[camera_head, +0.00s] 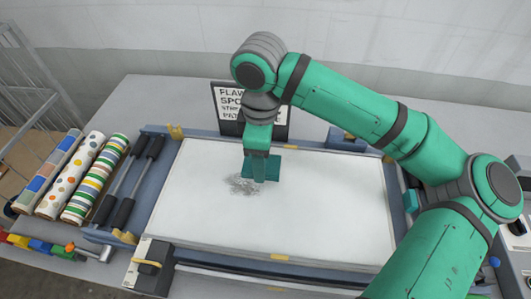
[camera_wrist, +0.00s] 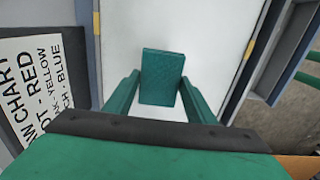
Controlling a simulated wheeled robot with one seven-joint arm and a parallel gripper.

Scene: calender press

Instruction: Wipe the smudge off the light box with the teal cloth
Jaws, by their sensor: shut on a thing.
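The light box (camera_head: 330,205) is a wide white panel in a blue-grey frame; its white surface also fills the middle of the wrist view (camera_wrist: 215,40). A grey, speckled smudge (camera_head: 240,186) lies on the panel left of its middle. My gripper (camera_head: 261,160) is over the panel, beside the smudge at its upper right. It is shut on the teal cloth (camera_head: 265,171), which also shows as a folded pad between the two fingers in the wrist view (camera_wrist: 162,78). I cannot tell whether the cloth touches the panel. The smudge does not show in the wrist view.
A flaw chart sign (camera_head: 232,103) stands behind the panel; it is at the left in the wrist view (camera_wrist: 35,80). Several patterned rolls (camera_head: 82,170) and two black-handled tools (camera_head: 137,178) lie left of the light box. A wire cage (camera_head: 25,75) stands at far left.

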